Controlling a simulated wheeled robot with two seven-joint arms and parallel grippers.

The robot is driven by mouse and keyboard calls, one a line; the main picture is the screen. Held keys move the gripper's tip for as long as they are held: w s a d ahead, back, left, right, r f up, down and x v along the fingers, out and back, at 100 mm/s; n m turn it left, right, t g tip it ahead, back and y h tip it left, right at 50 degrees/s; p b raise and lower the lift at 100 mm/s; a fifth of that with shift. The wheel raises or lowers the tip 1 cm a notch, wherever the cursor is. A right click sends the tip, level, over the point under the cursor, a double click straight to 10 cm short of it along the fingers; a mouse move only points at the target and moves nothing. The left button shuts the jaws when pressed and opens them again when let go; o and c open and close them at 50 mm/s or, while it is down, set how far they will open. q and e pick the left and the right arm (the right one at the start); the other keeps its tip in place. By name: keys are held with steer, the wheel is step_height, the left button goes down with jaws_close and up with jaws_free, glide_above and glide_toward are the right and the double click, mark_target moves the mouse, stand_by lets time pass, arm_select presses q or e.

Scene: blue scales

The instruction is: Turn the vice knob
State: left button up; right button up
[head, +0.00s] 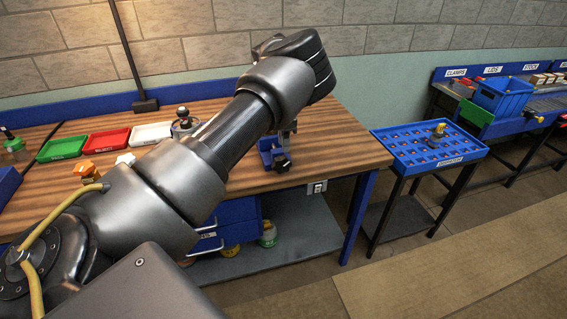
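The blue vice (265,148) stands near the front edge of the wooden workbench, partly hidden by my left arm. A dark piece at its front right (283,163) looks like its knob. My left arm reaches across the bench from the left, its wrist above and behind the vice. A small grey part of my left gripper (291,130) shows below the forearm, just above the vice. Its fingers are mostly hidden, so I cannot tell whether they are open or touch the knob. My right gripper is not in view.
Green (62,146), red (107,140) and white (151,133) trays line the back of the workbench (345,145). A blue pegboard table (428,147) stands to the right, past a floor gap. Blue drawers (228,225) sit under the bench.

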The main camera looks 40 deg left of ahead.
mark_target(285, 157)
arm_select(q)
step_height(285, 157, down, 9)
steer(key=shift+w+f+p, duration=0.1)
steer(key=shift+p, duration=1.05)
jaws_close()
steer(key=g+b, duration=0.1)
steer(key=b, duration=0.1)
steer(key=shift+w+f+y+b, duration=0.1)
steer(key=shift+f+y+b, duration=0.25)
steer(key=shift+y, duration=0.05)
steer(key=shift+r, duration=0.3)
